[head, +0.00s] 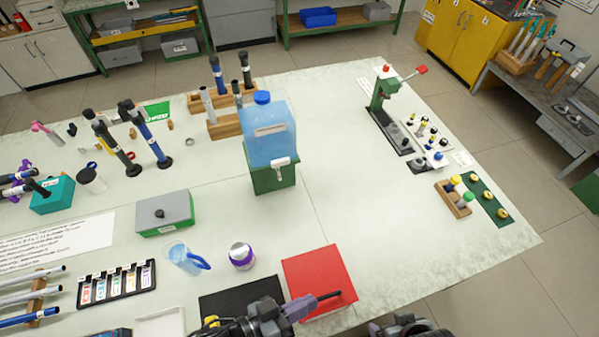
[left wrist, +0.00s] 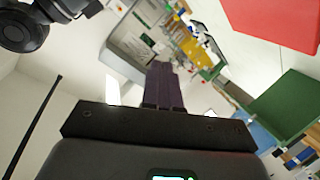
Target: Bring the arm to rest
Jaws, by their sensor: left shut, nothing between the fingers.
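My left gripper (head: 328,296) reaches in at the bottom of the head view, over the red square mat (head: 318,270). Its dark purple fingers are together with nothing between them. They also show shut and empty in the left wrist view (left wrist: 160,72). A dark grey part of my right arm shows at the bottom edge of the head view; its fingers are not in view. The rod blanks stand in wooden racks at the back and lie at the left, away from my left gripper.
A blue tank (head: 270,133) on a green stand is mid-table. A purple-banded can (head: 242,256), a blue-handled jug (head: 186,258) and a black mat (head: 238,301) are near my left gripper. A green press (head: 382,95) stands at the right. The table's front right is clear.

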